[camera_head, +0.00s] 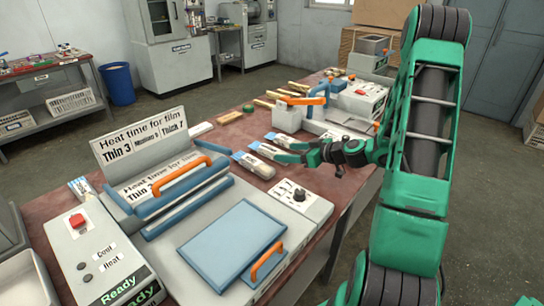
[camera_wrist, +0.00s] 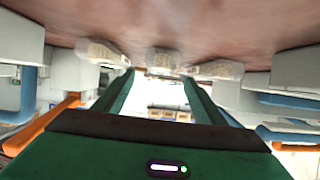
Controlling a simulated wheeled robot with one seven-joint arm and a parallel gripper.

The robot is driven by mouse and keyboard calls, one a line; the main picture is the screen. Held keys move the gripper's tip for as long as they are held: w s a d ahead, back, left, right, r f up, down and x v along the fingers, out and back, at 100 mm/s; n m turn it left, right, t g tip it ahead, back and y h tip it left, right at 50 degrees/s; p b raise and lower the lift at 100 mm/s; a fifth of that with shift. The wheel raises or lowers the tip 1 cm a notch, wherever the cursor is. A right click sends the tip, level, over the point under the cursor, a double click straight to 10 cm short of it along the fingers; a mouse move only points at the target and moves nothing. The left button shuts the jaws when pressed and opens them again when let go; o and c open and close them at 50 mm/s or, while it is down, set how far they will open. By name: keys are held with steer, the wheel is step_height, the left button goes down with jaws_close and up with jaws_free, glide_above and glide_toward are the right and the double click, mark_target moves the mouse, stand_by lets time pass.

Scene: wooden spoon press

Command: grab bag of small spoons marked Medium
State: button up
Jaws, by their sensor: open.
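Three clear bags of wooden pieces with blue-and-white ends lie side by side on the table: a near bag (camera_head: 254,164), a middle bag (camera_head: 262,148) and a far bag (camera_head: 278,138). Any size marking on them is too small to read. My gripper (camera_head: 284,152) is open and empty, with its green fingers pointing at the middle of the row. In the wrist view the picture is upside down; the middle bag (camera_wrist: 162,61) shows ahead between my finger tips (camera_wrist: 160,80), with another bag (camera_wrist: 98,52) to the left and one (camera_wrist: 218,69) to the right.
A sealing press with an orange handle (camera_head: 180,175) and a blue plate (camera_head: 233,240) stand in front of the bags. A second press (camera_head: 310,105) stands behind them. A control box with a knob (camera_head: 299,197) is close by. The red-brown tabletop (camera_head: 228,138) has bare space left of the bags.

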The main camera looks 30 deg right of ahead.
mark_target(275, 151)
steer(key=x, duration=0.8)
steer(key=shift+w, duration=0.15)
steer(key=shift+r, duration=0.1)
steer(key=c, duration=1.1)
